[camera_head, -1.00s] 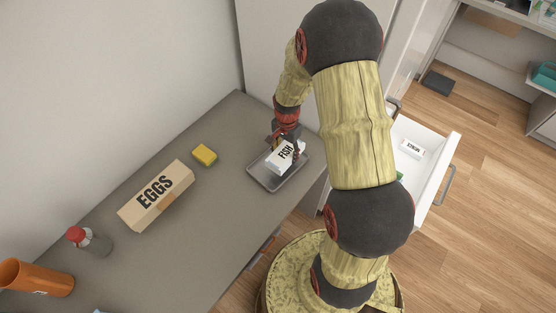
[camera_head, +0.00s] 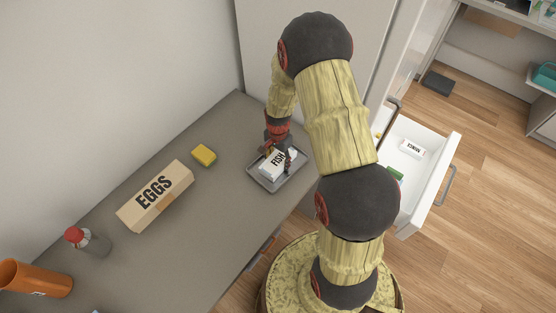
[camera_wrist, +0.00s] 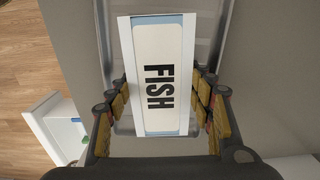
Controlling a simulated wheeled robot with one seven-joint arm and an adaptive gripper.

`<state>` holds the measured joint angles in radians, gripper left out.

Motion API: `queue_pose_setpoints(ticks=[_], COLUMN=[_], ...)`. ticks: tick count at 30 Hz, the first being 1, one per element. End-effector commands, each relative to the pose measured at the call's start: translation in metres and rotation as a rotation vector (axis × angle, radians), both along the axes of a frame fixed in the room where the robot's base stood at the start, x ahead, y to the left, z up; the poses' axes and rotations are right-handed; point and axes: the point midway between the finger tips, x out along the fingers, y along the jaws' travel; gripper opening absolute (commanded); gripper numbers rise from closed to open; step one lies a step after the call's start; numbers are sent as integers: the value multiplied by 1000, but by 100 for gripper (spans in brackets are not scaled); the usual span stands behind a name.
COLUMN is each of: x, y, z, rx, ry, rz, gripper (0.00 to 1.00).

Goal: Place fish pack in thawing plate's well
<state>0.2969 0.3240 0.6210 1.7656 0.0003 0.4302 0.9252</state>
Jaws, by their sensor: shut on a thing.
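The fish pack (camera_head: 275,166), a white box with black FISH lettering, is held between the fingers of my gripper (camera_head: 277,152). In the wrist view the pack (camera_wrist: 159,75) shows face-on between both finger pads, and my gripper (camera_wrist: 160,100) is shut on it. The thawing plate (camera_head: 268,187), a grey metal tray with a raised rim, lies on the counter under the pack. In the wrist view the plate (camera_wrist: 208,45) shows behind the pack. The pack is over the plate's well; I cannot tell whether it touches the bottom.
An open white drawer (camera_head: 425,180) at the right holds a mince pack (camera_head: 412,148) and a green item.

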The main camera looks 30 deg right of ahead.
Motion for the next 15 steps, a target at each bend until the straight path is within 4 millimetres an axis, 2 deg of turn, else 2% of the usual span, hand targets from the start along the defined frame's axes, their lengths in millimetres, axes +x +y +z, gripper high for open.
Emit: queue_pose_setpoints(ticks=[10,15], x=[0,0], y=[0,0], z=[-1,-1], rx=[0,0], ry=[1,1], rz=[0,0], gripper=[70,71])
